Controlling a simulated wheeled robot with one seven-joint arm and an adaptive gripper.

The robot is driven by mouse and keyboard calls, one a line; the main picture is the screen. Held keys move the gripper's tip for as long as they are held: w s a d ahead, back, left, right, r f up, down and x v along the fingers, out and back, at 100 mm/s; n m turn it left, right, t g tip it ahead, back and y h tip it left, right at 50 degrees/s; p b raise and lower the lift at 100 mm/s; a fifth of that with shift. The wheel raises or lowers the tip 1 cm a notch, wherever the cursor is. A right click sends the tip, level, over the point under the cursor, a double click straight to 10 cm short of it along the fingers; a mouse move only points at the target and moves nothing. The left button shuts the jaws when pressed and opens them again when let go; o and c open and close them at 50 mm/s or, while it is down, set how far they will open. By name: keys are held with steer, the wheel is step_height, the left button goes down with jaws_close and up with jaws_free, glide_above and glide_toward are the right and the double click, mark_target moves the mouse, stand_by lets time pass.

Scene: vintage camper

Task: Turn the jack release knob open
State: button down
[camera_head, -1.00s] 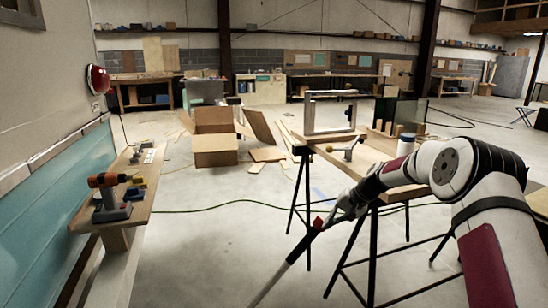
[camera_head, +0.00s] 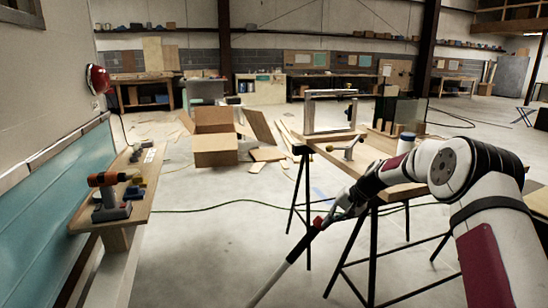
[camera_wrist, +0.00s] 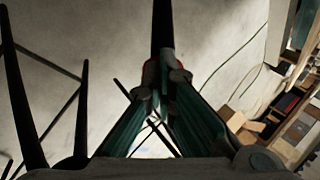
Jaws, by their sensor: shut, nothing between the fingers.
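A long thin pole (camera_head: 283,267), grey with dark sections, slants up from the bottom edge of the head view. It has a small red part (camera_head: 318,221) at its upper end, which may be the release knob. My gripper (camera_head: 331,216) is at that upper end, very close to the red part; whether they touch is unclear. In the wrist view, the two fingers of my gripper (camera_wrist: 164,82) come together at their tips, with nothing seen held. A bit of red (camera_wrist: 150,73) shows beside the left fingertip, and a dark pole (camera_wrist: 162,28) runs upward beyond. The jack itself is not seen.
A work table (camera_head: 378,165) on black trestle legs (camera_head: 351,262) stands just behind and right of my gripper. A wooden bench (camera_head: 143,200) with an orange drill (camera_head: 108,180) is at left. A cardboard box (camera_head: 214,148) stands farther back. Open floor lies between.

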steer(key=shift+w+a+r, duration=0.15)
steer(key=shift+a+r, duration=0.1)
steer(key=shift+a, duration=0.2)
stand_by(0.5)
steer(key=d+r+p, duration=0.1)
steer(key=d+r, duration=0.2)
steer(key=r, duration=0.2)
steer(key=shift+w+d+p, duration=0.25)
steer(key=shift+d+p, duration=0.05)
steer(key=shift+p, duration=0.05)
steer(key=shift+f, duration=0.1)
steer(key=shift+s+a+f+b, duration=0.2)
steer(key=shift+a+f, duration=0.25)
steer(key=shift+f, duration=0.45)
steer(key=shift+s+a+f+b, duration=0.15)
steer(key=shift+a+f, duration=0.3)
steer(key=shift+f, duration=0.4)
steer(key=shift+s+a+f+b, duration=0.2)
steer(key=shift+a+f, duration=0.25)
steer(key=shift+f, duration=0.45)
